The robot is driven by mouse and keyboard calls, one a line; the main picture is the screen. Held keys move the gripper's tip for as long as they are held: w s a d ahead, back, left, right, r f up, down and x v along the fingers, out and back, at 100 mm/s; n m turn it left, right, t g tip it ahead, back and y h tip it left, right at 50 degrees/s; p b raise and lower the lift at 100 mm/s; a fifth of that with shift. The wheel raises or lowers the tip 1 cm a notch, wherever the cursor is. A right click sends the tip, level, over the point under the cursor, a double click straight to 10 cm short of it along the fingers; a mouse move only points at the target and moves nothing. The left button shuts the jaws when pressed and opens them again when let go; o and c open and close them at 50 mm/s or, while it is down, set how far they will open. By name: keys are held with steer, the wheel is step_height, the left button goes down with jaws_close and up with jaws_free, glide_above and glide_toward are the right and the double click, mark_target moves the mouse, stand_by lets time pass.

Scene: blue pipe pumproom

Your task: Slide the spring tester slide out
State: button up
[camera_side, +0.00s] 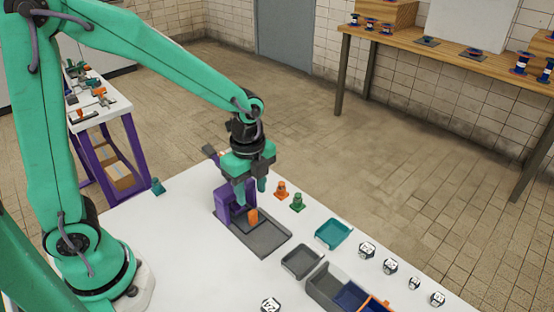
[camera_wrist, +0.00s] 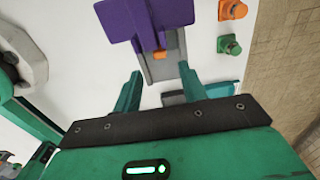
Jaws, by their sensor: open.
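The spring tester stands on the white table. It has a dark grey base (camera_side: 262,238), a purple upright body (camera_side: 222,203) and an orange part (camera_side: 252,216) low at its front. In the wrist view the purple body (camera_wrist: 128,20) is at the top, with the orange part (camera_wrist: 159,55) over the grey base (camera_wrist: 162,72). I cannot tell for sure which part is the slide. My gripper (camera_side: 251,190) points down above the tester, its green fingers apart. In the wrist view my gripper (camera_wrist: 157,90) is open and empty, with the orange part beyond its fingertips. It partly hides the tester in the side view.
An orange piece (camera_side: 281,190) and a green piece (camera_side: 298,202) stand just right of the tester. A teal tray (camera_side: 333,234), a grey tray (camera_side: 302,262) and a divided bin (camera_side: 335,290) are at the front right, near several white marked blocks (camera_side: 390,266). The table left of the tester is mostly clear.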

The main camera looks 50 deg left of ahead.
mark_target(253, 211)
steer(key=shift+f, duration=0.1)
steer(key=shift+f, duration=3.8)
jaws_close()
